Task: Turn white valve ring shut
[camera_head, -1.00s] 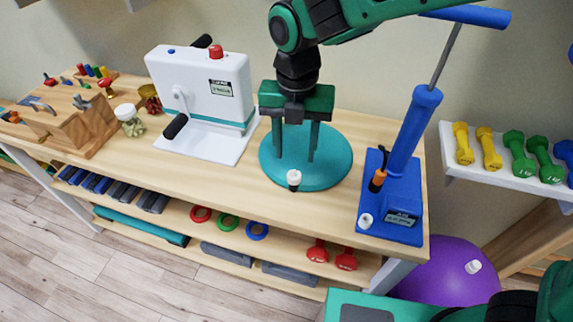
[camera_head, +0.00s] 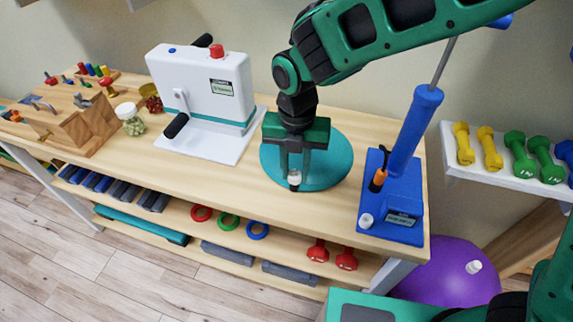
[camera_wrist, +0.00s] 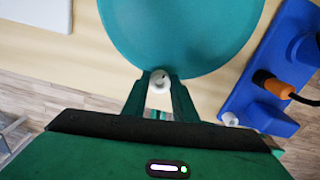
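The white valve ring (camera_head: 294,178) sits at the front edge of a round teal cushion (camera_head: 332,160) on the wooden bench. My gripper (camera_head: 294,183) points down over this edge, with one finger on each side of the ring. In the wrist view, the ring (camera_wrist: 159,82) is between the two fingertips (camera_wrist: 160,79), which appear to touch its sides. The gripper looks shut on it. The ring's dark centre mark faces the wrist camera, but its turn angle is hard to read.
A blue pump (camera_head: 392,205) with another small white knob (camera_head: 366,220) stands right of the cushion. A white crank machine (camera_head: 203,95) stands to the left. Dumbbells lie on a right shelf (camera_head: 500,170). Bare bench top (camera_head: 235,185) lies left of the cushion.

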